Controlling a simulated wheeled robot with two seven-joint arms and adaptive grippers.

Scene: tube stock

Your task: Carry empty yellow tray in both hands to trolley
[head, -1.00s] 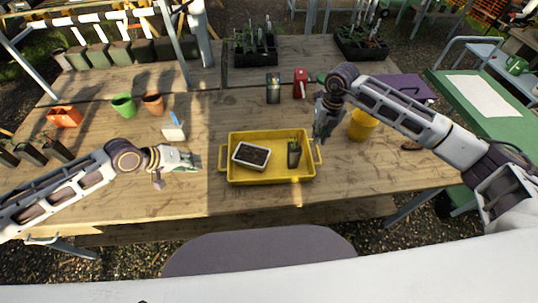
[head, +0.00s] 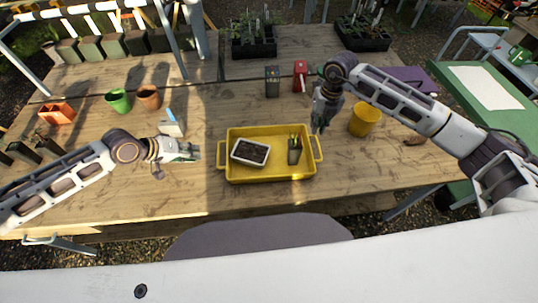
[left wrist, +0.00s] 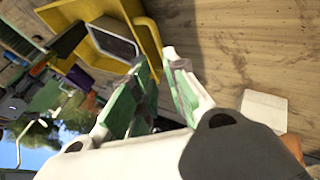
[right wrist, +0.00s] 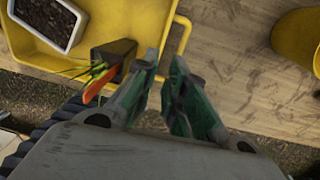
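The yellow tray (head: 270,179) lies on the wooden table in the head view. It is not empty: a white seed tray of dark soil (head: 250,152) and a dark pot with coloured sticks (head: 294,150) are in it. My left gripper (head: 194,152) is open and empty, left of the tray's left handle and apart from it. In the left wrist view its fingers (left wrist: 155,60) are parted near the tray's yellow edge (left wrist: 145,28). My right gripper (head: 318,128) is open, close to the right handle; its parted fingertips (right wrist: 164,60) show below that handle (right wrist: 183,34).
A yellow pot (head: 364,120) stands right of my right gripper. A white container (head: 171,128) stands behind my left gripper. A dark can (head: 272,82) and a red can (head: 300,75) stand behind the tray. A green-topped trolley (head: 475,95) is at the right.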

